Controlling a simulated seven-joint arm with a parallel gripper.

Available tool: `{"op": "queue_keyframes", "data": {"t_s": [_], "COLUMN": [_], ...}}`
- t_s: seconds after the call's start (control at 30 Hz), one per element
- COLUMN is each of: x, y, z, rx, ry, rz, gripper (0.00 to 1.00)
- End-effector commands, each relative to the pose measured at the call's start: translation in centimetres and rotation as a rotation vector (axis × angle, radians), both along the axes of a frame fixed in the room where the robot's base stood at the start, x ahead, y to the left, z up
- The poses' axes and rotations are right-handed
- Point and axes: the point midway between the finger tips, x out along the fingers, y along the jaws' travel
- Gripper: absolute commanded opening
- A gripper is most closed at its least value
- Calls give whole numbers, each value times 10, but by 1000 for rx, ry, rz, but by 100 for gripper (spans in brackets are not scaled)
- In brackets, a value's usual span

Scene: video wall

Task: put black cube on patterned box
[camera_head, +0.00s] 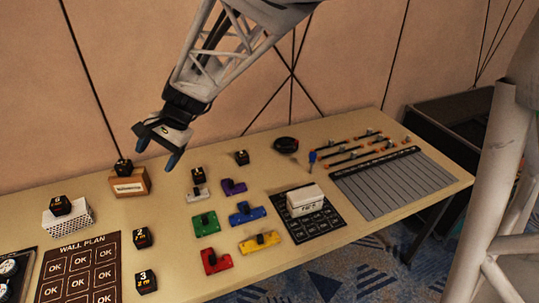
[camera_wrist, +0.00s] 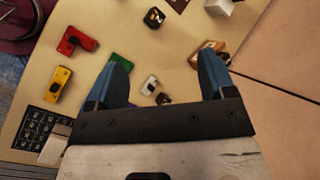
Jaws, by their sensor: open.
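Several black cubes with light markings are on the table. One black cube (camera_head: 60,205) sits on top of the patterned box (camera_head: 70,222), a white box with dark dots at the left. Another black cube (camera_head: 123,167) sits on a brown box. Two more cubes (camera_head: 142,237) (camera_head: 145,281) lie beside the wall plan board, and others (camera_head: 198,174) (camera_head: 242,157) lie near the coloured pieces. My gripper (camera_head: 156,153) is open and empty above the table's back part. In the wrist view its blue fingers (camera_wrist: 163,78) are apart; a black cube (camera_wrist: 154,17) lies beyond them.
The brown box (camera_head: 130,186) stands near the gripper, at the back edge. Coloured clamp-like pieces (camera_head: 212,261) fill the middle. A white box (camera_head: 305,201) stands on a dark board. The wall plan board (camera_head: 80,270) lies front left. A wall rises behind the table.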

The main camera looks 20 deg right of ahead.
Motion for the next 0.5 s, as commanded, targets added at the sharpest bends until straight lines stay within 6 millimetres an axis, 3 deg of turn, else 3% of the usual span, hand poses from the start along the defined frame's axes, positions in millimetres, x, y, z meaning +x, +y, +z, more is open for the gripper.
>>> {"op": "queue_keyframes", "data": {"t_s": [0.5], "x": [-124], "y": [-110], "z": [29], "rx": [-300], "ry": [-246], "rz": [247], "gripper": [76]}}
